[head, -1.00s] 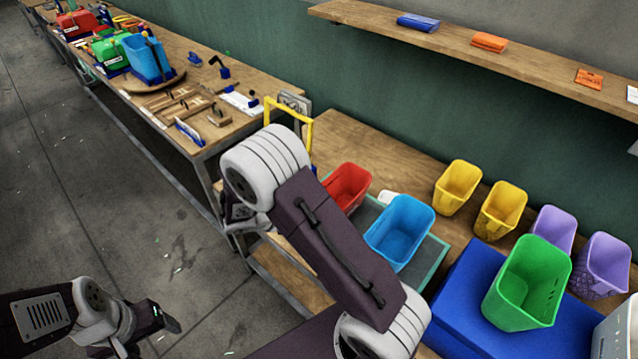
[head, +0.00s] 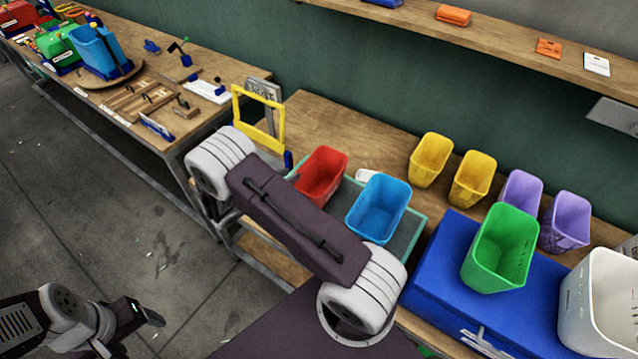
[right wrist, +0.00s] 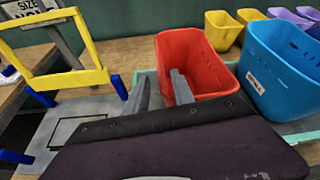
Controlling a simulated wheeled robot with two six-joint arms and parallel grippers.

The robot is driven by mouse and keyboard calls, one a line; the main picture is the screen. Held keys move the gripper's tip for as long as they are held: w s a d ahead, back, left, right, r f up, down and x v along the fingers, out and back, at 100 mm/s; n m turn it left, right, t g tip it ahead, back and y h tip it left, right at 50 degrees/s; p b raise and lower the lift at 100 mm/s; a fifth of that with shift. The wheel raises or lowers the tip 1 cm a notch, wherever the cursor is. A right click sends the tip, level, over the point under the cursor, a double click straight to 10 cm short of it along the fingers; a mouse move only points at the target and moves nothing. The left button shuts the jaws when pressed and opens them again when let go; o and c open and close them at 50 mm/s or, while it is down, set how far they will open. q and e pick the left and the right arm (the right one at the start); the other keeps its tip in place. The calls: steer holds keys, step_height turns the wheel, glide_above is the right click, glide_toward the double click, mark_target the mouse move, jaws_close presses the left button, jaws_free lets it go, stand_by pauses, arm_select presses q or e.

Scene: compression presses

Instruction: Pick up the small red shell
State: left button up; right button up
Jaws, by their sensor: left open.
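The small red shell (head: 321,176) stands with its opening up near the green-edged mat, left of the blue shell (head: 378,208). My right arm hides its lower front in the head view. In the right wrist view the red shell (right wrist: 205,60) is just beyond my right gripper (right wrist: 158,74). Its two grey fingers are apart, one left of the shell's left wall and one overlapping its face; I cannot tell whether they touch it. My left gripper (head: 143,315) is open and empty over the floor at the lower left.
A yellow frame with blue feet (right wrist: 70,60) stands left of the red shell. Yellow shells (head: 431,160) and purple shells (head: 520,195) line the back of the bench. A green shell (head: 502,250) rests on a blue box (head: 440,275). A white bin (head: 600,300) is at right.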

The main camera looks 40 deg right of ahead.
mark_target(299, 170)
steer(key=p+x, duration=0.1)
steer(key=x, duration=0.5)
steer(key=shift+w, duration=0.1)
steer(key=shift+c, duration=0.7)
steer(key=shift+a+r, duration=0.1)
steer(key=shift+a, duration=0.05)
jaws_close()
